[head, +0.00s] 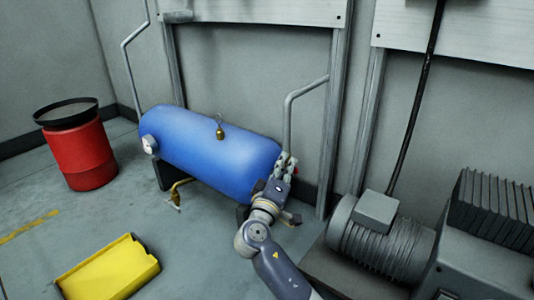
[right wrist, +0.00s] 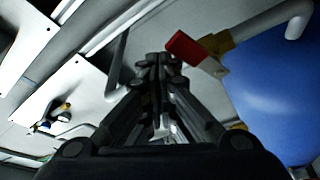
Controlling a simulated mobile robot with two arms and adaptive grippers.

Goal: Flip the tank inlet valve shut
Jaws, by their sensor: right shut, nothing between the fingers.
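The blue tank (head: 212,148) lies on the floor against the wall in the head view; its rounded end also fills the right side of the right wrist view (right wrist: 275,95). The inlet valve shows in the right wrist view as a red lever (right wrist: 185,46) beside a brass body (right wrist: 220,43) at the tank's end. In the head view my right gripper (head: 286,162) mostly hides it. My right gripper (right wrist: 160,62) is shut and empty, its tips just left of the red lever; I cannot tell if they touch. My left gripper is out of view.
A grey pipe (head: 288,115) rises from the tank's right end. A grey motor unit (head: 385,240) stands at the right. A red drum (head: 85,155) and a yellow tray (head: 110,270) are at the left. A brass drain pipe (head: 175,192) sticks out below the tank.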

